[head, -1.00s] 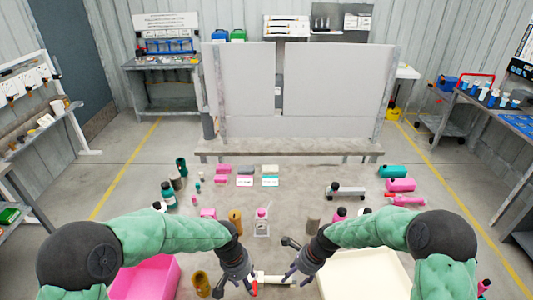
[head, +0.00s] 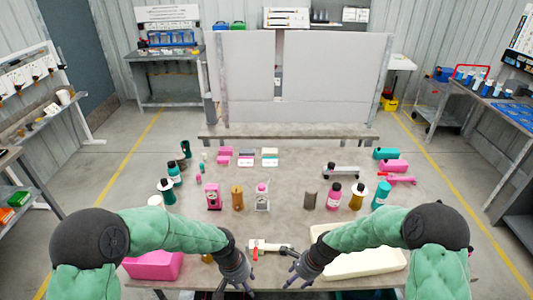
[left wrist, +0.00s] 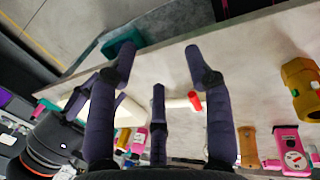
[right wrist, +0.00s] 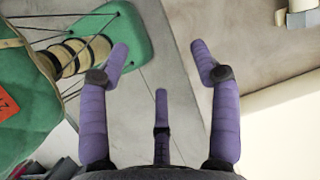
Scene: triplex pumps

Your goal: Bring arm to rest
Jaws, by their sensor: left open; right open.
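My left gripper (head: 238,284) hangs at the table's front edge, at the end of the green-sleeved left arm. Its purple fingers are spread and empty in the left wrist view (left wrist: 160,62). My right gripper (head: 294,278) is beside it to the right, also at the front edge. Its fingers are spread with nothing between them in the right wrist view (right wrist: 160,60). Both arms are bent inward, and the grippers are apart. A white part with a red end (head: 268,246) lies on the table just beyond them.
The grey table (head: 290,215) holds bottles, pumps and small blocks. A pink bin (head: 155,266) is at front left, partly behind my left arm. A cream tray (head: 350,264) is at front right, partly behind my right arm. A grey panel (head: 330,80) stands behind the table.

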